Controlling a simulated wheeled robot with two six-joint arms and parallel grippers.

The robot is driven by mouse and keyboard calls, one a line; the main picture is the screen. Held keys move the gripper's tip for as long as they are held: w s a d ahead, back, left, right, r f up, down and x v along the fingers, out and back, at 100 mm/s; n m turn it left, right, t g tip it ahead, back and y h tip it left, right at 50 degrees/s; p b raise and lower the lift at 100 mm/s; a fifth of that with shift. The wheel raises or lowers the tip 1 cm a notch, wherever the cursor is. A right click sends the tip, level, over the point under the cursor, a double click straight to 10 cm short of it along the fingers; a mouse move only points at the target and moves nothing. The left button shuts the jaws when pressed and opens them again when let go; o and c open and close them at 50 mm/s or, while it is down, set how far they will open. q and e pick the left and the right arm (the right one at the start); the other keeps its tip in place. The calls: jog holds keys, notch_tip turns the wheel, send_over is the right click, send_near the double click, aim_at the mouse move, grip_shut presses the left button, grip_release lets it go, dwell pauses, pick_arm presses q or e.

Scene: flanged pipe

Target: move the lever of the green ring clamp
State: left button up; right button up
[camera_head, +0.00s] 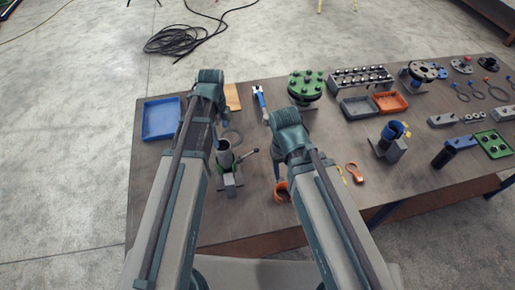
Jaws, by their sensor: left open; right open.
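The green ring clamp (226,160) sits around a short upright grey pipe (224,145) on a grey stand, left of the middle of the table. Its lever (249,154) sticks out to the right with a dark end. My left gripper (217,132) is open just behind and above the pipe, partly hidden by my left arm. My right gripper (278,172) is open and points down, right of the lever and apart from it. Both sets of fingertips are too small to see clearly.
An orange ring part (282,191) is just below my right gripper. A blue tray (161,119) lies at the left, and a blue-handled tool (260,101) lies behind. A green flange (306,84) and a bolt rack (361,77) stand further back.

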pick_arm(q)
jog(key=shift+c, duration=0.2)
jog(key=shift+d+f, duration=0.1)
jog(key=shift+d, duration=0.05)
jog(key=shift+c, duration=1.1)
jog(key=shift+n, duration=0.8)
jog(key=w+d+f+b, duration=0.1)
jog(key=d, duration=0.1)
jog(key=w+d+f+b, duration=0.2)
jog(key=d, duration=0.1)
jog(key=shift+d+f+b, duration=0.2)
jog(key=shift+d+b, duration=0.1)
jog(key=shift+d, duration=0.05)
jog(key=c, duration=0.7)
jog(key=d+b, duration=0.1)
jog(key=d, duration=0.1)
jog(key=w+d+f+n, duration=0.1)
jog(key=d, duration=0.1)
jog(key=d+f+n+y+b, duration=0.1)
jog(key=d, duration=0.2)
jog(key=shift+w+f+b, duration=0.25)
jog(key=shift+w+b, duration=0.05)
jog(key=shift+w, duration=0.05)
grip_shut()
jog(key=shift+d+n, duration=0.2)
jog(key=shift+n, duration=0.1)
jog(key=shift+f, duration=0.1)
